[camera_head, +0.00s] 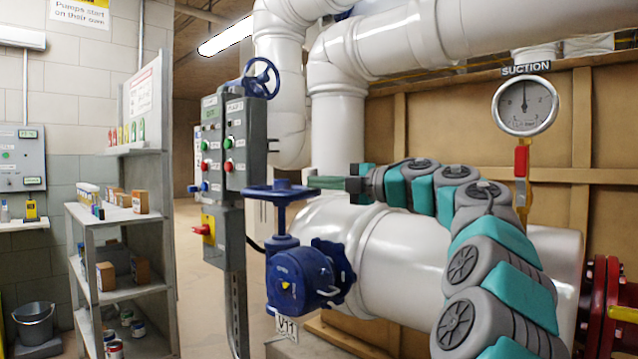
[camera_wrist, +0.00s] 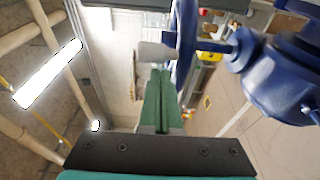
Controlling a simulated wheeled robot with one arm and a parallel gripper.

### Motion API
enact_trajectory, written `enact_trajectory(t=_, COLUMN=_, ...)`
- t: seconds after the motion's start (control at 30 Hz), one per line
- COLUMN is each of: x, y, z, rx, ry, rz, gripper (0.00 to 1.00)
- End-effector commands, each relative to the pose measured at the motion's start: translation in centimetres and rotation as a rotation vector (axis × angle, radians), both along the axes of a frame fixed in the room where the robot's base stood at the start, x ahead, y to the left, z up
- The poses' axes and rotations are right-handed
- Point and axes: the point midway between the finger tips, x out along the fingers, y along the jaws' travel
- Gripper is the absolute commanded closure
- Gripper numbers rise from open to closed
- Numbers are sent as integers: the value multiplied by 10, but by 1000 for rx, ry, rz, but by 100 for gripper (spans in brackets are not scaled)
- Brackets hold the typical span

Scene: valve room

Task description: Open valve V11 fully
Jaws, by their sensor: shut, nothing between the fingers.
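Valve V11 has a blue body (camera_head: 300,277) with a hanging tag (camera_head: 287,327) reading V11. Its blue handwheel (camera_head: 279,190) lies flat on top of an upright stem. My gripper (camera_head: 314,182) reaches in from the right with its green fingers shut and empty, its tips close to the wheel's right side. In the wrist view the fingers (camera_wrist: 160,78) are together and the blue wheel rim (camera_wrist: 184,45) stands just right of the tips. A pale grey piece (camera_wrist: 157,51) shows at the tips; I cannot tell whether anything touches. The valve body (camera_wrist: 285,75) is at the right there.
A grey control panel (camera_head: 245,145) with buttons stands behind the valve, with another blue handwheel (camera_head: 261,78) above it. A big white pipe (camera_head: 400,255) runs behind my arm. A suction gauge (camera_head: 525,105) hangs at right. Shelves (camera_head: 115,225) stand left.

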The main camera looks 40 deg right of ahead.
Motion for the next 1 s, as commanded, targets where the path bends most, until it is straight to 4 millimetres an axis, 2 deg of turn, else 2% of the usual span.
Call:
enact_trajectory(t=0.67, x=2, y=-14, z=-1, rx=0, ry=4, rz=-2, gripper=100)
enact_trajectory(t=1.0, x=6, y=-32, z=0, rx=1, ry=3, rz=-6, gripper=100)
